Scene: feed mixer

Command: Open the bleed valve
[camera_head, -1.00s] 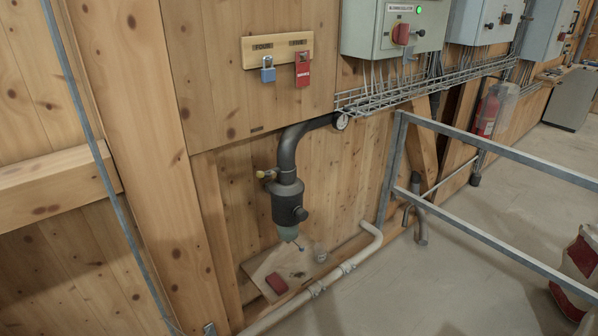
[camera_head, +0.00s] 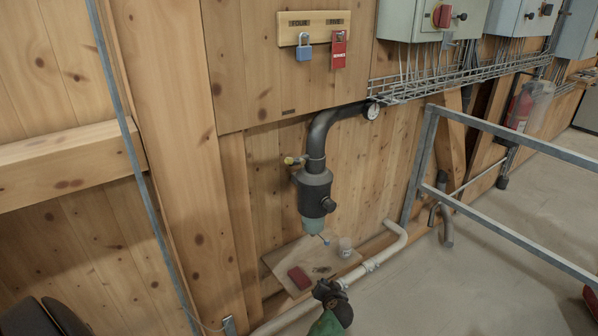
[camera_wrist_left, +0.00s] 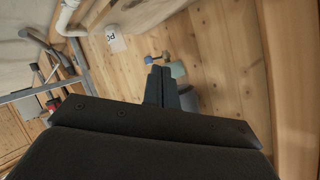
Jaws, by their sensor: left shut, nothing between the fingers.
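The black filter body (camera_head: 314,192) hangs on a bent dark pipe against the plank wall, with a pale green bowl (camera_head: 312,225) at its lower end. A small blue-tipped lever (camera_head: 326,241) sticks out under the bowl. A brass fitting with a yellowish knob (camera_head: 290,161) is on its upper left. I cannot tell which fitting is the bleed valve. My left gripper (camera_head: 326,287) is shut and empty, below and apart from the bowl. In the left wrist view, its dark fingers (camera_wrist_left: 158,82) point toward the blue tip (camera_wrist_left: 152,60) and bowl (camera_wrist_left: 178,70). My right gripper is not in view.
A wooden board (camera_head: 275,262) under the filter holds a red block (camera_head: 299,278) and a clear jar (camera_head: 345,247). A pale pipe (camera_head: 375,264) runs along the wall's foot. A metal rail (camera_head: 500,232) stands at right.

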